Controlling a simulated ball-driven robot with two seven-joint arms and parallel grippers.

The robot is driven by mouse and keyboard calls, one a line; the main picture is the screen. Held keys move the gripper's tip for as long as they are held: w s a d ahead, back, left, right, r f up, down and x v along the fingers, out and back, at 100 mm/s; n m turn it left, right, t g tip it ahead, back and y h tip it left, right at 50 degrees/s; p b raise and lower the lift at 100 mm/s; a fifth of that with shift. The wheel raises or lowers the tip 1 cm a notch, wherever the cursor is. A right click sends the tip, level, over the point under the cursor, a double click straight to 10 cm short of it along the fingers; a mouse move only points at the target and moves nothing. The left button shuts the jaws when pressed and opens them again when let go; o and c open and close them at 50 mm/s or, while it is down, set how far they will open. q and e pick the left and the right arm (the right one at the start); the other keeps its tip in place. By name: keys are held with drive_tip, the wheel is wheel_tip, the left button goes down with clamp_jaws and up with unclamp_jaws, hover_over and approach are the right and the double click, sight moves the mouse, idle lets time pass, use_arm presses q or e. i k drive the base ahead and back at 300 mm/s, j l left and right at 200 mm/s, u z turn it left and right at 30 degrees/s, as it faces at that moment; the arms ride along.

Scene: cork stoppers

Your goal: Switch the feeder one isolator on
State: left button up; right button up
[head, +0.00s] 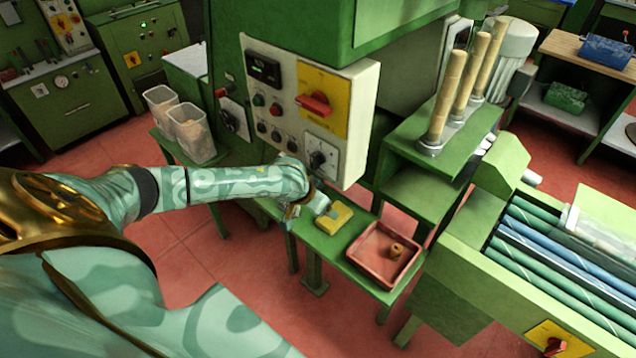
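A red rotary isolator handle (314,103) sits on a yellow plate (322,82) on the pale control panel (364,105) of the green machine. Its handle lies roughly crosswise. Another red rotary switch (556,346) on a yellow plate shows at the bottom right, on the roller conveyor. I cannot read which one is feeder one. My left gripper (308,207) is below the panel, over the bench near a yellow block, apart from both switches. Its fingers are small and partly hidden, so their opening is unclear. My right gripper is not in view.
The panel also has a black dial (318,158), buttons and a display (264,69). Upright cork-coloured columns (447,98) stand right of the panel.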

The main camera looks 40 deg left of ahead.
sight(317, 103)
drive_tip(key=u, duration=1.25)
